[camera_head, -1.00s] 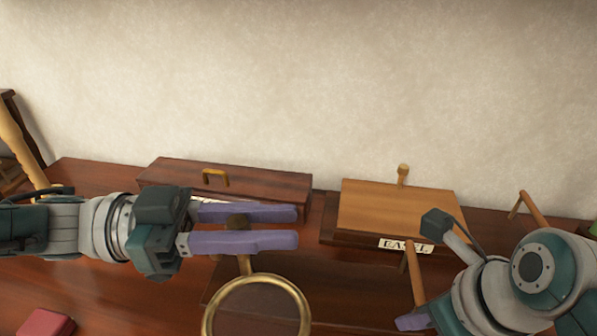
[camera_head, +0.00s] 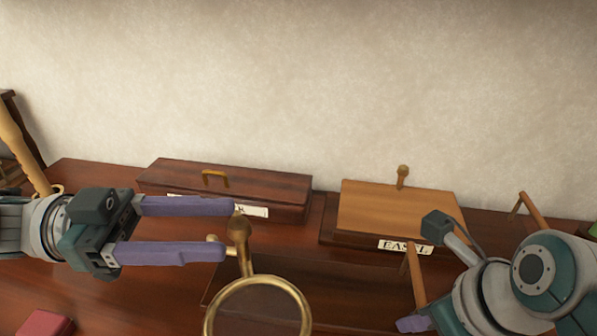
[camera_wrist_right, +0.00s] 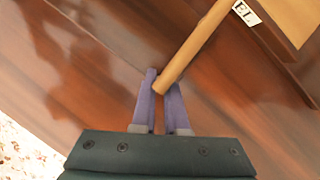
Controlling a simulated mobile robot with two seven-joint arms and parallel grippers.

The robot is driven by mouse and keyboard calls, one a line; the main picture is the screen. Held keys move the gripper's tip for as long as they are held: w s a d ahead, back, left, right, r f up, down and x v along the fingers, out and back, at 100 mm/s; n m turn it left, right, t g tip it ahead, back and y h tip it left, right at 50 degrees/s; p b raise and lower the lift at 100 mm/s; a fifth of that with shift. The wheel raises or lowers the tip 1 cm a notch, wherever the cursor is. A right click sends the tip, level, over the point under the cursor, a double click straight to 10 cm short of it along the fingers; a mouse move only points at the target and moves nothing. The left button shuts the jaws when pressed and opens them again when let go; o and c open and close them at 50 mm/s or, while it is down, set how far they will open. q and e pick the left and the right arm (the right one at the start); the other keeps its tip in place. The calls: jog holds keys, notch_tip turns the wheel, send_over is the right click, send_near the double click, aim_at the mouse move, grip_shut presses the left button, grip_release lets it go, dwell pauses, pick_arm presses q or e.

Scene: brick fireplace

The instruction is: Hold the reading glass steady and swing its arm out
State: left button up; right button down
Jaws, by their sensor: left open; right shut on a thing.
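The reading glass (camera_head: 306,300) shows at the bottom of the head view as a brass ring around a dark lens, cut off by the frame edge. A brass stem with a bulbous knob (camera_head: 239,230) rises from its top. My left gripper (camera_head: 230,229) is open and empty, just left of the knob, its purple fingertips above and below a small pale peg (camera_head: 215,238). My right gripper (camera_wrist_right: 160,95) is shut on the end of a light wooden rod (camera_wrist_right: 195,42); the rod also shows in the head view (camera_head: 415,272). What the rod joins is hidden.
A dark wooden box (camera_head: 240,182) with a brass handle and a partly covered label stands behind. A lighter sloped box (camera_head: 395,208) labelled EASEL stands to its right. A red block (camera_head: 45,322) lies front left. Another wooden rod (camera_head: 533,209) stands at right.

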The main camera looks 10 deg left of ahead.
pick_arm(q)
jog(key=shift+s+a, duration=0.15)
jog(key=shift+a, duration=0.35)
jog(key=shift+c, duration=0.2)
